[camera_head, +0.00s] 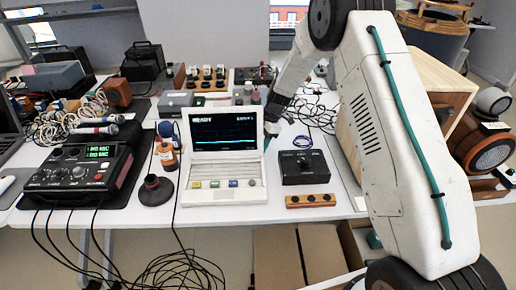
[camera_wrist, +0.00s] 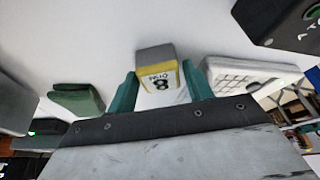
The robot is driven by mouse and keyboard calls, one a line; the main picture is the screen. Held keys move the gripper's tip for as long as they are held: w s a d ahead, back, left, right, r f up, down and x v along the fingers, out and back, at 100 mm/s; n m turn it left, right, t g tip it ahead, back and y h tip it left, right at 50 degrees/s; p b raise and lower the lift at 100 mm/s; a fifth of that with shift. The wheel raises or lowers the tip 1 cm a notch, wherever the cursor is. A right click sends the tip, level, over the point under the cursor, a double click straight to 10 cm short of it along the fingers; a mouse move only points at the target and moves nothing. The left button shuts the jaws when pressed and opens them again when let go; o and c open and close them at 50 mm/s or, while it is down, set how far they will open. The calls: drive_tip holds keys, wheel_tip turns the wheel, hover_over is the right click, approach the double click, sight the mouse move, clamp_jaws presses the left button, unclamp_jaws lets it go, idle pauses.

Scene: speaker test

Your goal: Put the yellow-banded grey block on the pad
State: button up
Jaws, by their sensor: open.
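The yellow-banded grey block (camera_wrist: 156,55) stands on the white table in the wrist view, with a grey top and a yellow band around a white label with a black 8. My gripper (camera_wrist: 160,80) is open, its teal fingers on either side of the block's near face. The block appears just beyond or between the fingertips; I cannot tell whether they touch it. In the head view my gripper (camera_head: 272,128) is mostly hidden beside the white laptop-like device, and I cannot make out the block there. I cannot clearly identify the pad in either view.
The white device (camera_head: 222,150) with a lit screen stands close left of my gripper. A black box with a knob (camera_head: 304,167) and a wooden strip (camera_head: 311,201) lie in front. A green object (camera_wrist: 78,99) lies left of the block. Cables (camera_head: 314,108) crowd the right.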

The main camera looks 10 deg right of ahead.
drive_tip(key=c, duration=0.9)
drive_tip(key=shift+o, duration=0.2)
